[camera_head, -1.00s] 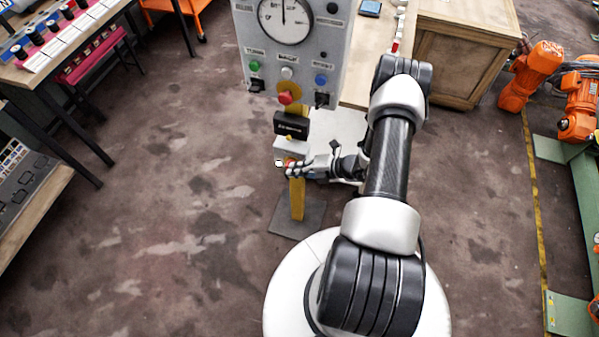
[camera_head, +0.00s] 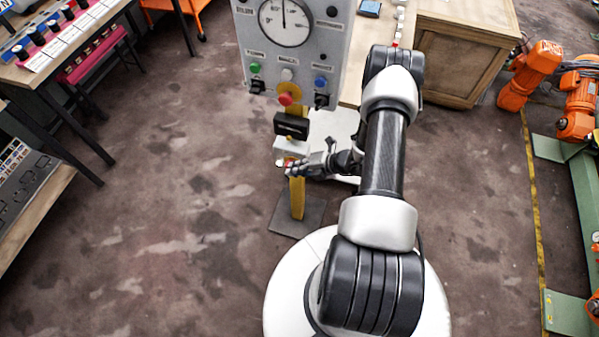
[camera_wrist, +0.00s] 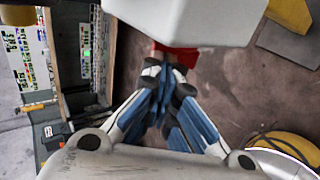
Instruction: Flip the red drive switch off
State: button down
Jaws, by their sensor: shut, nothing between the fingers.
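The red drive switch seems to be the red part (camera_wrist: 180,56) at the edge of a white box (camera_wrist: 190,18) in the wrist view. The white box (camera_head: 291,146) is on a yellow post in the head view, below a black labelled block. My gripper (camera_wrist: 164,70) is shut and empty, its fingertips right by the red part. I cannot tell whether they touch it. In the head view my gripper (camera_head: 291,169) is just below the box's front and covers most of the red part. The switch's position cannot be made out.
Above stands a grey panel (camera_head: 328,50) with a round gauge, coloured buttons and a red mushroom button (camera_head: 285,99) on yellow. A wooden cabinet (camera_head: 462,55) stands behind right, orange robot arms (camera_head: 530,76) far right, and benches left. The floor left is clear.

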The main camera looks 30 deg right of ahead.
jog(key=shift+w+a+r+g+h+p, duration=0.15)
jog(key=shift+w+a+g+h+p, duration=0.1)
jog(key=shift+g+h+p, duration=0.4)
dwell(0.8)
jog(key=shift+w+a+r, duration=0.1)
jog(key=shift+w, duration=0.05)
dwell(1.5)
jog(key=shift+r, duration=0.1)
jog(key=shift+r+p, duration=0.55)
jog(key=shift+r, duration=0.15)
jog(key=f+p+v, duration=0.1)
jog(key=p+v, duration=0.2)
jog(key=v, duration=1.1)
jog(key=shift+s+d+p, duration=0.3)
jog(key=shift+d+p, duration=0.1)
